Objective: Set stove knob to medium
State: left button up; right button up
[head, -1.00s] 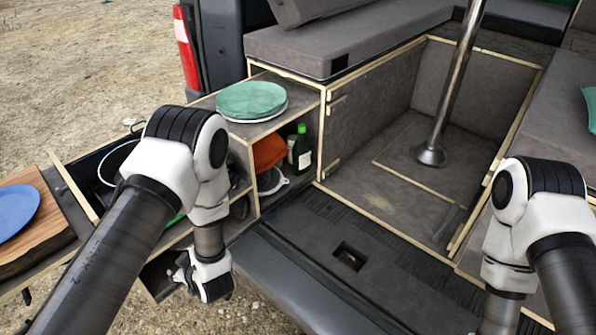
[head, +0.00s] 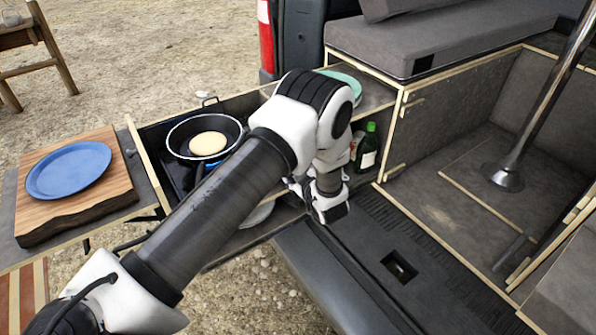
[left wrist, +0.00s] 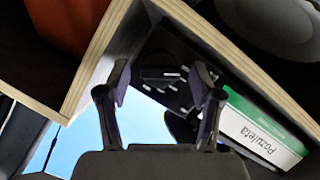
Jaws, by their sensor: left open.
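The stove (head: 176,178) sits in the pulled-out drawer, with a black pan (head: 179,146) holding a pale round pancake (head: 208,143) on it. A small blue patch shows beside the pan. The stove knob is not visible; my left arm covers part of the stove. My left gripper (head: 318,207) is low at the right of the drawer, near the cabinet front and the bumper. In the left wrist view its two fingers (left wrist: 163,82) are apart and empty, in front of wooden cabinet edges. My right gripper is out of view.
A blue plate (head: 68,171) lies on a wooden board (head: 121,188) at the left. A green bottle (head: 367,147) stands in the cabinet below green plates (head: 347,81). A green-and-white box (left wrist: 262,135) is close to the right finger. Wooden panel edges (left wrist: 100,62) border the fingers.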

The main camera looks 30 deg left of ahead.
pick_arm(q)
jog(key=c, duration=1.1)
jog(key=shift+c, duration=0.2)
jog(key=shift+m+g, duration=0.3)
jog(key=m+g, duration=0.1)
jog(key=m, duration=0.1)
jog(key=m+g+y, duration=0.1)
jog(key=m+g, duration=0.2)
jog(key=m, duration=0.1)
jog(key=shift+w+d+m+y, duration=0.15)
jog(key=shift+w+m+y, duration=0.15)
jog(key=shift+m+y, duration=0.1)
jog(key=shift+r, duration=0.1)
jog(key=o, duration=1.1)
jog(key=shift+o, duration=0.2)
